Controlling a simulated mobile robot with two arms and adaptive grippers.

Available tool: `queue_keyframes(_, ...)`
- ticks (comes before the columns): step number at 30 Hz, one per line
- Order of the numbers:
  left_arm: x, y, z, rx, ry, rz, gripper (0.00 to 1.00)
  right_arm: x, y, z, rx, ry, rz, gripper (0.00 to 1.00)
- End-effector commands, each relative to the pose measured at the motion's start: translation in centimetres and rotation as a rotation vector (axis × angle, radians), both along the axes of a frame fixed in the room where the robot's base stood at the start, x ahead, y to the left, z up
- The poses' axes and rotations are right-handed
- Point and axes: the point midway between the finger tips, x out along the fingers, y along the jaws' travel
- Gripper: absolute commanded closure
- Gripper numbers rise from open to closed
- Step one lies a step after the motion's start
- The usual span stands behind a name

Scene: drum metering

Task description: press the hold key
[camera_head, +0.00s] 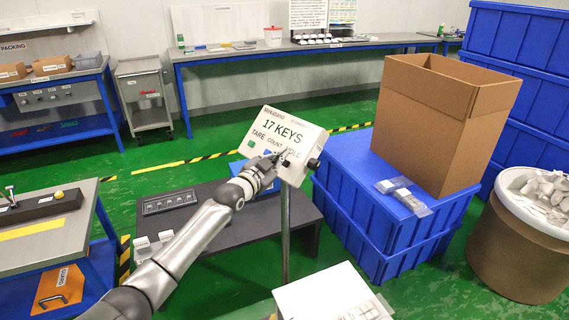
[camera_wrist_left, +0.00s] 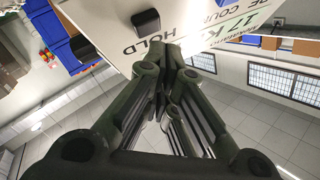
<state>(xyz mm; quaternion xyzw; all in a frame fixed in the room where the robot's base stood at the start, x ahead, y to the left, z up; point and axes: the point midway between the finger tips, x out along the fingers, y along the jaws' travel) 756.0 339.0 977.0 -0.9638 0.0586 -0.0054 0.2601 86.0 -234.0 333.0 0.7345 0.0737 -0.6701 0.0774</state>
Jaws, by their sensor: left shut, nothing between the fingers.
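The white indicator head (camera_head: 290,139) stands tilted on a grey post. Its face reads 17 KEYS, with the labels TARE, COUNT and HOLD below. My left gripper (camera_head: 279,160) is in front of its lower face and covers part of the key row. In the left wrist view the gripper (camera_wrist_left: 170,55) is shut and empty, its tips close to the HOLD label (camera_wrist_left: 150,47). A black key (camera_wrist_left: 146,22) projects from the face beside that label, apart from the fingers in the picture. Whether the fingertips touch the face cannot be told. My right gripper is not in view.
A black knob (camera_head: 313,163) sits at the head's right side. Blue crates (camera_head: 375,205) with a large cardboard box (camera_head: 438,120) stand to the right. A dark bench (camera_head: 220,234) is below the arm, and a drum of white parts (camera_head: 520,240) is far right.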

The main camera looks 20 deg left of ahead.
Motion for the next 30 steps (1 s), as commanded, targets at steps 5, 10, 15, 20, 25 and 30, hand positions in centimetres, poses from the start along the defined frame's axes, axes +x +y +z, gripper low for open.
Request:
queue_keyframes(5,0.0,0.01,0.0,0.0,0.0,0.0,1.0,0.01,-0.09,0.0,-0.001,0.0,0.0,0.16)
queue_keyframes(10,0.12,-0.04,-0.19,0.001,0.0,0.0,1.0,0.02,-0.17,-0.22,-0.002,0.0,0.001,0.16)
queue_keyframes(15,0.51,-0.22,-0.57,0.001,-0.001,-0.001,1.0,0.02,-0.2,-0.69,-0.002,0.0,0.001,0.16)
queue_keyframes(20,0.57,-0.23,-0.55,0.0,0.0,0.0,1.0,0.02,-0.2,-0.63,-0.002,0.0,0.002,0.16)
queue_keyframes(25,0.56,-0.23,-0.56,0.0,0.0,0.0,1.0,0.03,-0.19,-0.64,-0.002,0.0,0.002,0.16)
queue_keyframes(30,0.63,-0.26,-0.69,0.0,0.0,0.0,1.0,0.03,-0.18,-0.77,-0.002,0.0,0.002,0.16)
